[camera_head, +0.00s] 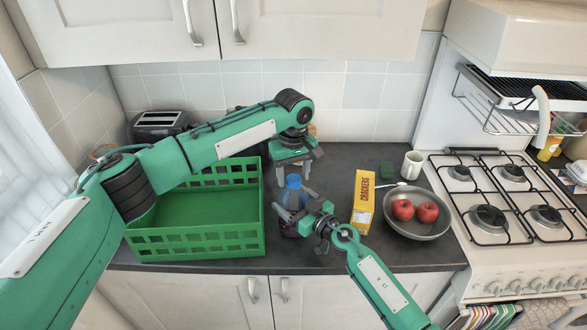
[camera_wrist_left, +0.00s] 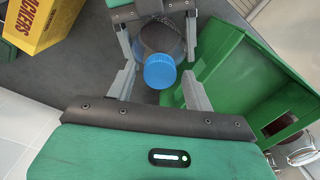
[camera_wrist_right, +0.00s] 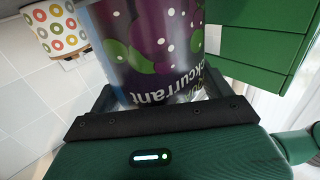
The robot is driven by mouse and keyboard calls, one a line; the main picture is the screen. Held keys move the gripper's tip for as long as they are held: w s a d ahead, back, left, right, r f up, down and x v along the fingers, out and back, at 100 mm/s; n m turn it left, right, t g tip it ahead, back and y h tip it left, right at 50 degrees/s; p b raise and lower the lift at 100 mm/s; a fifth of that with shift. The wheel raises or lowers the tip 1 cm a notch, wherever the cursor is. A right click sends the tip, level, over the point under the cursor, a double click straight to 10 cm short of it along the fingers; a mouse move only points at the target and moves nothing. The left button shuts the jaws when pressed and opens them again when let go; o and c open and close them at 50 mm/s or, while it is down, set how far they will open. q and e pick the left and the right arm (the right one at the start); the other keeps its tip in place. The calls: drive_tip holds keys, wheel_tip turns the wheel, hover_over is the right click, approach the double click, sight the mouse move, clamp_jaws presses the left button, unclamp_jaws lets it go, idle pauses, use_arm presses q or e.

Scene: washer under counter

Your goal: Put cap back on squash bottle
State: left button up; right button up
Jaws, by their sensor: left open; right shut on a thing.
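The squash bottle (camera_head: 291,200) stands on the dark counter beside the green crate. The right wrist view shows its purple blackcurrant label (camera_wrist_right: 150,45) close up. The blue cap (camera_head: 293,181) is at the bottle's top; I cannot tell whether it is fully seated. My right gripper (camera_head: 291,222) is shut on the bottle's body from the front. My left gripper (camera_head: 292,174) is open above the bottle. In the left wrist view the cap (camera_wrist_left: 160,71) lies between its spread fingers, with gaps on both sides.
The green crate (camera_head: 258,240) stands just left of the bottle. A yellow crackers box (camera_head: 364,200) is close on the right, then a grey bowl (camera_head: 420,230) with two red apples. A white mug (camera_head: 412,165) and a toaster (camera_head: 158,125) stand behind. The hob (camera_head: 485,200) is at right.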

use_arm(q)
drive_tip(key=c, duration=1)
drive_tip(key=m, duration=0.5)
drive_tip(key=shift+m, duration=0.4)
drive_tip(key=m, duration=0.7)
drive_tip(key=shift+m, duration=0.3)
drive_tip(key=m, duration=1.1)
drive_tip(key=o, duration=1.2)
drive_tip(key=shift+c, duration=0.2)
